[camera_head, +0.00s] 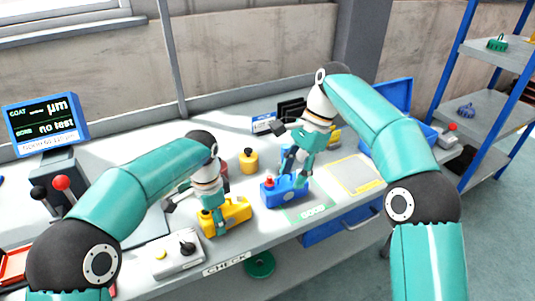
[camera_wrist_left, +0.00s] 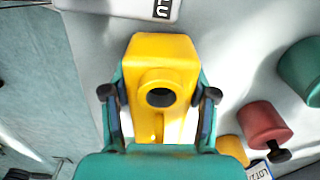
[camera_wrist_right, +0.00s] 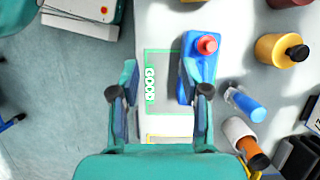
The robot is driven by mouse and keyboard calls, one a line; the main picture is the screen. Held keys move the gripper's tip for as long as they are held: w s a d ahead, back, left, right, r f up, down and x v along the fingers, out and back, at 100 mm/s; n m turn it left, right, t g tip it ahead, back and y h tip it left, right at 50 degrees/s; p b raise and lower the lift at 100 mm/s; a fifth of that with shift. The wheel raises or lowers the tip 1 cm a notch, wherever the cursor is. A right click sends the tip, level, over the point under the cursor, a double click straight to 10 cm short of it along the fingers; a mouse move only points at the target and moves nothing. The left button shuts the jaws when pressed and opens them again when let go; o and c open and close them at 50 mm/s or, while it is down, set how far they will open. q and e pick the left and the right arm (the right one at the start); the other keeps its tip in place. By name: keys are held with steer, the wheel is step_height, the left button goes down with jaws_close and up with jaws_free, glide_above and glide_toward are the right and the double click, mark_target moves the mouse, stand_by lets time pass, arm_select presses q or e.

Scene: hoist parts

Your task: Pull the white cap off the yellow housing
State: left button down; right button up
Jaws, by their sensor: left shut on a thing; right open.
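The yellow housing (camera_head: 236,211) lies on the bench in the head view. In the left wrist view the yellow housing (camera_wrist_left: 162,52) shows a round collar around a dark opening; I see no white cap on it. My left gripper (camera_head: 214,213) is shut on the housing, with its fingers on either side of it in the left wrist view (camera_wrist_left: 160,115). My right gripper (camera_head: 291,158) is open and empty above the bench, near the blue housing (camera_head: 288,192) with a red cap. In the right wrist view its fingers (camera_wrist_right: 160,105) stand apart over the bench.
A green-framed GOOD area (camera_wrist_right: 162,70) lies beside the blue housing. A yellow knobbed cylinder (camera_head: 248,162), a blue-and-white cylinder (camera_wrist_right: 245,104) and an orange-and-white cylinder (camera_wrist_right: 240,132) stand close by. A yellow-outlined area (camera_head: 354,175) is clear.

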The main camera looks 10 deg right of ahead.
mark_target(240, 193)
steer(key=w+a+r+m+y, duration=0.3)
steer(key=a+r, duration=0.1)
steer(key=a, duration=0.2)
steer(key=shift+t, duration=0.4)
steer(key=x, duration=1.2)
steer(key=shift+d+f, duration=0.3)
jaws_close()
